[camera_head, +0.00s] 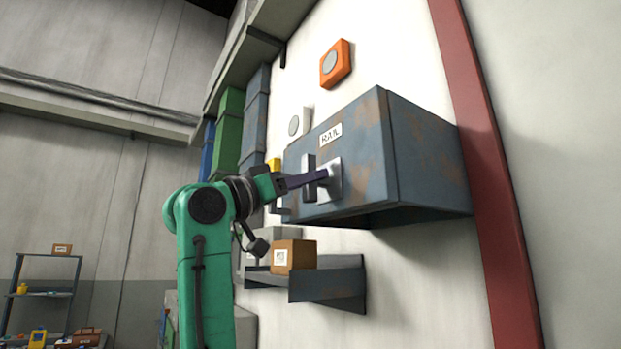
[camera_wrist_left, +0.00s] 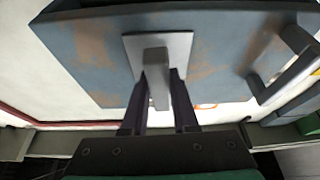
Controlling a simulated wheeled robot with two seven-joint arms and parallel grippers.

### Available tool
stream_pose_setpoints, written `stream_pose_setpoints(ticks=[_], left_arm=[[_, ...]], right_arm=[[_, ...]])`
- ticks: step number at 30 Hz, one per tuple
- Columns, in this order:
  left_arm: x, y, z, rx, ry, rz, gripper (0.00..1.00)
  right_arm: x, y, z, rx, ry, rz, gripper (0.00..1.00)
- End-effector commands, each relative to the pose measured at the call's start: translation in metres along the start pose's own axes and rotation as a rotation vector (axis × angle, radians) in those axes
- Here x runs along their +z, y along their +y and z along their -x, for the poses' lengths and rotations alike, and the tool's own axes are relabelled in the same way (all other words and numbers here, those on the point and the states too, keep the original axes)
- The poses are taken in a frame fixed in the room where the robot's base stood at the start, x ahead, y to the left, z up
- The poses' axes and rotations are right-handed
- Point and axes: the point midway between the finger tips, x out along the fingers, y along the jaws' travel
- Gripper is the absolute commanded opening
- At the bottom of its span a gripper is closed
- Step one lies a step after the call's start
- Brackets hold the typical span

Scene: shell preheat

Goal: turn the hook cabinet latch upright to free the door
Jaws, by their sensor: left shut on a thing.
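The rusty blue-grey cabinet (camera_head: 360,135) with a white label hangs on the white wall; its door face also fills the top of the left wrist view (camera_wrist_left: 85,55). The latch's pale square plate (camera_head: 335,184) is on that face and shows in the left wrist view (camera_wrist_left: 182,45). The grey latch lever (camera_wrist_left: 157,75) stands out from the plate, between the dark fingers of my left gripper (camera_wrist_left: 159,80), which is shut on it. In the head view this gripper (camera_head: 322,176) partly hides the lever, so its exact angle is hard to tell. My right gripper is out of view.
A dark bar handle (camera_head: 309,178) stands beside the latch; a grey handle also shows in the left wrist view (camera_wrist_left: 275,85). Below, a shelf (camera_head: 335,283) holds a brown box (camera_head: 295,255). An orange box (camera_head: 335,64) is on the wall above. A red post (camera_head: 480,170) stands right.

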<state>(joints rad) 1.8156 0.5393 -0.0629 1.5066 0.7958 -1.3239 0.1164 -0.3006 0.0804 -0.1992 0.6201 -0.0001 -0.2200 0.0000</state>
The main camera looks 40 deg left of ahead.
Motion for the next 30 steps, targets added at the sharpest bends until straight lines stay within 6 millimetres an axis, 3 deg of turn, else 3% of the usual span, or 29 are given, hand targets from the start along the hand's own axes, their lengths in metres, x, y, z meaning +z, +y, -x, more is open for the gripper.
stream_pose_setpoints(ticks=[20,21,22,30], left_arm=[[0.0029,0.0004,-0.0008,0.026,-0.008,-0.059,0.0],[0.0029,0.0003,-0.0008,0.026,-0.008,-0.059,0.43],[0.0027,0.0003,-0.0008,0.026,-0.008,-0.059,0.54],[0.0011,0.0002,-0.0004,0.025,-0.003,-0.058,0.57]], right_arm=[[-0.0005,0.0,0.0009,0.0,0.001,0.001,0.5],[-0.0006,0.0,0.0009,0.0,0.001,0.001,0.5],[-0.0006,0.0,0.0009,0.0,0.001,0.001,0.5],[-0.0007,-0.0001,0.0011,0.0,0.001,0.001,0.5]])
